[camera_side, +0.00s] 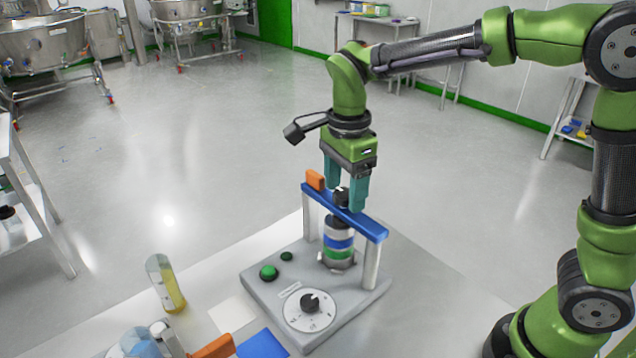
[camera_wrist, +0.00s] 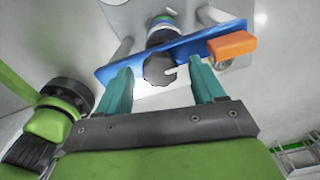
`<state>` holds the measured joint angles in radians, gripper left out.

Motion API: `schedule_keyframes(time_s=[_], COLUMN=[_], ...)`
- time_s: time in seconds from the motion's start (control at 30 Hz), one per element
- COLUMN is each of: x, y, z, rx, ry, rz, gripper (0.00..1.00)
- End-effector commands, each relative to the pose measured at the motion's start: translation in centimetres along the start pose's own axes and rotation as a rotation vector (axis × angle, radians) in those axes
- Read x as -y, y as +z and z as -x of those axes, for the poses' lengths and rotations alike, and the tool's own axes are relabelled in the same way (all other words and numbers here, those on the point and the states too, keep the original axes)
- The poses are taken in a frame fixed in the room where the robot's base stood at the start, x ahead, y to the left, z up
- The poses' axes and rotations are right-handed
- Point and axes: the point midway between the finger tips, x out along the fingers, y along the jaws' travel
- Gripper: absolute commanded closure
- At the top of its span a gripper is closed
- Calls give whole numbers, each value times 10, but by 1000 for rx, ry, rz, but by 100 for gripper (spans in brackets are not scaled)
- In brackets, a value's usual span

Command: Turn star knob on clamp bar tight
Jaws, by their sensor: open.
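The black star knob (camera_side: 342,196) sits on top of the blue clamp bar (camera_side: 345,212). The bar spans two pale posts over a stack of white, blue and green rings (camera_side: 339,240) on a grey base. My gripper (camera_side: 345,195) points down at the bar with its teal fingers apart, one on either side of the knob. In the wrist view the knob (camera_wrist: 159,70) shows between the open fingertips (camera_wrist: 162,75), with a gap on each side. A white mark shows on its right side. An orange block (camera_wrist: 231,44) is fixed at one end of the bar.
The grey base has a black dial (camera_side: 310,302) and green buttons (camera_side: 268,272) in front.

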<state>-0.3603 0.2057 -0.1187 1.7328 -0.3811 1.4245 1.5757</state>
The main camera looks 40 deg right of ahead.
Motion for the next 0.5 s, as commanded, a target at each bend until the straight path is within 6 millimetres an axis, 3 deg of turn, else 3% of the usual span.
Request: schedule_keyframes(time_s=[0.17, 0.27, 0.5], x=[0, 1, 1], y=[0, 0, 0], z=[5, 18, 74], rx=[0, 1, 2], ry=[-1, -3, -6], rz=[1, 1, 0], gripper=[32, 32, 32])
